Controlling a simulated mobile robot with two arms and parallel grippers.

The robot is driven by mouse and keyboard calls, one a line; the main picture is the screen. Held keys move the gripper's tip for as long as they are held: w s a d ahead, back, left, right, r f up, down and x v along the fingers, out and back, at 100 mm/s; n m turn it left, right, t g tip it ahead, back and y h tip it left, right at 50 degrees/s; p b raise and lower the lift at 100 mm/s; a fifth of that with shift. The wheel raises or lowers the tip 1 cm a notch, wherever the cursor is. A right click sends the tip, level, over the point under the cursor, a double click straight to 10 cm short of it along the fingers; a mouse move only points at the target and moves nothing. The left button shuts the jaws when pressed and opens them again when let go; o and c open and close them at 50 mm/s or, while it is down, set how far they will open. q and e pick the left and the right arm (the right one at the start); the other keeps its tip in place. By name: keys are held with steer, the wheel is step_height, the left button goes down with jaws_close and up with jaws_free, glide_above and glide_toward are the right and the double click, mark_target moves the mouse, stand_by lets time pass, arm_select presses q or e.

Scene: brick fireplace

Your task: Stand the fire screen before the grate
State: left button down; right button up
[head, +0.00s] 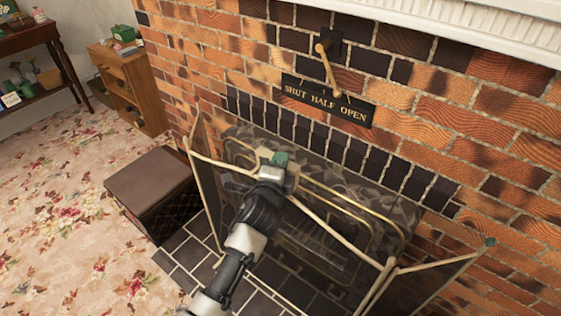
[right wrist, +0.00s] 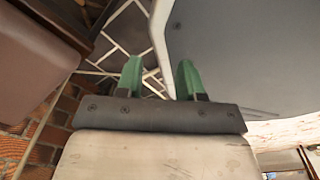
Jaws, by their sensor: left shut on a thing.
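The fire screen (head: 338,238) has cream rails and see-through dark mesh, with side wings angled from its middle panel. It is in front of the dark fireplace opening in the head view. My left gripper (head: 276,163) is shut on the middle panel's top rail, and its arm crosses in front of the mesh. The grate shows only dimly through the mesh. I cannot tell whether the screen's feet touch the hearth. My right gripper (right wrist: 158,78) shows in the right wrist view, with its green fingers apart and nothing visibly held.
A lever (head: 328,68) is on the brick wall above a plaque (head: 327,101) reading SHUT HALF OPEN. A wooden cabinet (head: 130,85) stands back left. Flowered carpet (head: 65,235) lies clear.

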stand_by(0.7)
stand_by(0.5)
arm_select(q)
steer(key=c, duration=1.1)
jaws_free()
steer(key=shift+s+f, duration=0.1)
steer(key=shift+s, duration=0.05)
steer(key=shift+f, duration=0.45)
steer(key=o, duration=0.3)
steer(key=shift+r, duration=0.1)
steer(key=shift+r, duration=0.1)
steer(key=shift+s, duration=0.1)
